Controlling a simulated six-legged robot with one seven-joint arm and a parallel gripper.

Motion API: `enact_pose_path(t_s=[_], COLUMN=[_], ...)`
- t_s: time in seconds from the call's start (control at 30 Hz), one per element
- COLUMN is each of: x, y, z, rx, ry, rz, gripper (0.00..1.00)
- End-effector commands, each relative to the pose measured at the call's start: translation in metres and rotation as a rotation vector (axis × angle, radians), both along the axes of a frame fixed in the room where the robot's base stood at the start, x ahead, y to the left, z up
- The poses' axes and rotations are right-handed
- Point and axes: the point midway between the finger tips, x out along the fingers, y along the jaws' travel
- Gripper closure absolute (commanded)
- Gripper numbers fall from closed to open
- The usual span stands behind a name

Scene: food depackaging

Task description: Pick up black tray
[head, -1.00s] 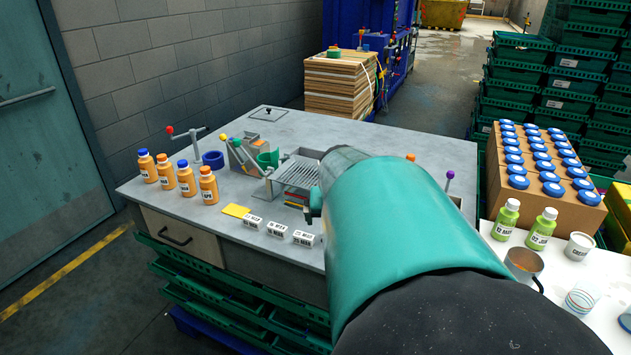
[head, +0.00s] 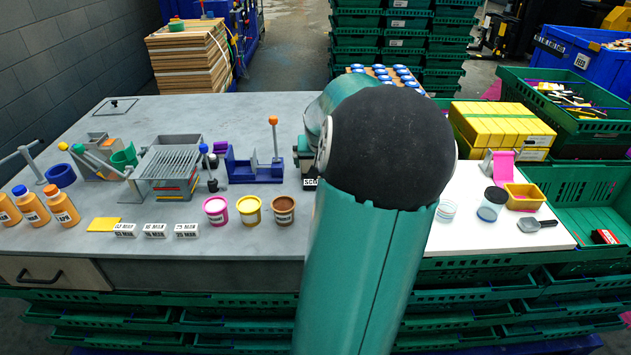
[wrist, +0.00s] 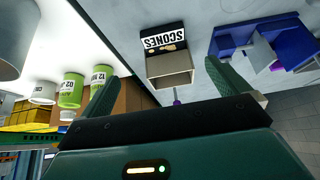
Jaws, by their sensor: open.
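A small dark, open-topped tray with a white SCONES label (wrist: 165,43) shows upside down in the wrist view, with a beige-grey inside and a few small pale pieces near the label. In the head view only its label edge (head: 310,183) peeks out left of my arm; the rest is hidden. My gripper (wrist: 161,72) is open, its two green fingers apart on either side of the tray in the picture. The tray appears beyond the fingertips, with nothing held.
A blue holder (head: 255,168) stands left of the tray, with pink (head: 216,212), yellow (head: 249,212) and brown (head: 284,212) tubs in front. Grey tabletop (head: 240,115) is clear behind the blue holder.

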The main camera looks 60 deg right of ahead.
Motion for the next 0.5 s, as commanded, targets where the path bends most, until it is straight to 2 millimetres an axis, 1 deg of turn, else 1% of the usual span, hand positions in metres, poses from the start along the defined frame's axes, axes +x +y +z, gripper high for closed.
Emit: enact_pose_path(t_s=[0.03, 0.2, 0.3, 0.5], x=[0.003, 0.011, 0.014, 0.018], y=[-0.003, -0.016, -0.023, -0.03], z=[-0.009, -0.036, -0.049, -0.061], rx=[0.005, 0.005, 0.004, 0.001], ry=[-0.001, -0.001, -0.001, -0.001], rz=[0.004, 0.006, 0.004, 0.004], gripper=[0.0, 0.0, 0.0, 0.0])
